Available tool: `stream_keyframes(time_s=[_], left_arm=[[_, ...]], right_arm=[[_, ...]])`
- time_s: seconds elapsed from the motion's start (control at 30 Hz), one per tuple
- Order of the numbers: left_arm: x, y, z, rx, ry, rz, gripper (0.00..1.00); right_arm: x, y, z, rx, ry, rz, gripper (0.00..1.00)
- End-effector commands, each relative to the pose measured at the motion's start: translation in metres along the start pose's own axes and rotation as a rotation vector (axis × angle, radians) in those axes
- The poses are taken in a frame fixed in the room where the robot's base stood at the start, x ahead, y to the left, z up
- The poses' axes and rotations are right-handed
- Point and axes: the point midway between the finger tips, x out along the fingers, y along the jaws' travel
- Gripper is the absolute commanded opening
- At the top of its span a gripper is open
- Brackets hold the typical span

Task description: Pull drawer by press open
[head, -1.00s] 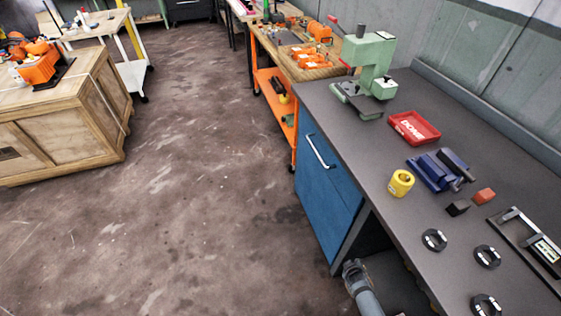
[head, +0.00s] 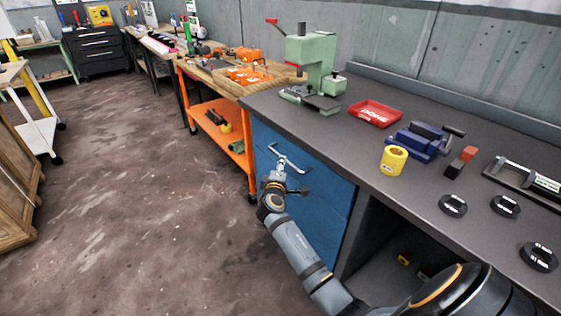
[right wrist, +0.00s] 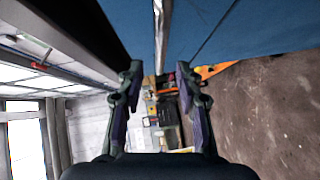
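The blue drawer (head: 325,185) is in the front of the dark workbench, below the green press (head: 312,60). It looks shut. Its silver bar handle (head: 290,157) is on the upper front. My right gripper (head: 279,172) is in front of the drawer, close to the handle. In the right wrist view, my right gripper (right wrist: 158,76) has its two fingers apart, with the bar handle (right wrist: 161,35) running into the space between them. I cannot tell whether the fingers touch it. My left gripper is not in view.
On the bench top (head: 340,140) are a red tray (head: 375,114), a blue vise (head: 420,143), a yellow roll (head: 394,160) and several black discs. An orange cart (head: 215,125) stands beyond the drawer. The floor (head: 140,200) before the drawer is open.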

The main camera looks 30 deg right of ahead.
Motion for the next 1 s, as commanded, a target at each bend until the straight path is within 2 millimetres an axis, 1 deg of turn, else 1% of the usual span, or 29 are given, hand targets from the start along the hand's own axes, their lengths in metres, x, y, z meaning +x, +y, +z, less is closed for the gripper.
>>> stream_keyframes(time_s=[0.03,0.1,0.2,0.3,0.4,0.63,0.67,0.9,1.0], left_arm=[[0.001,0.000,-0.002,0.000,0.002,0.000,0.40],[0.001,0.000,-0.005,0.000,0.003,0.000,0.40],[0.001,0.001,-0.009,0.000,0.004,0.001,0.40],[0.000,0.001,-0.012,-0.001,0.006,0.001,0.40],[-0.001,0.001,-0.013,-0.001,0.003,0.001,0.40],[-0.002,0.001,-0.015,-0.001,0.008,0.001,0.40],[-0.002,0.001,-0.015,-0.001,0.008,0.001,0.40],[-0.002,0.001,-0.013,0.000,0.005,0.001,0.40],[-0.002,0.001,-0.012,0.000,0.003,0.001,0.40]], right_arm=[[0.012,0.000,0.001,-0.002,-0.002,0.003,0.36],[0.026,-0.001,0.001,-0.002,-0.002,0.002,0.36],[0.042,-0.001,0.000,0.001,-0.001,0.001,0.36],[0.053,-0.001,0.001,0.001,-0.001,0.000,0.36],[0.057,-0.001,0.001,0.000,-0.001,-0.001,0.36],[0.058,-0.001,0.001,0.001,0.000,-0.001,0.36],[0.058,-0.001,0.001,0.001,0.000,-0.001,0.33],[0.058,-0.001,0.001,0.001,0.000,-0.002,0.00],[0.057,-0.001,0.001,0.001,0.000,-0.002,0.00]])
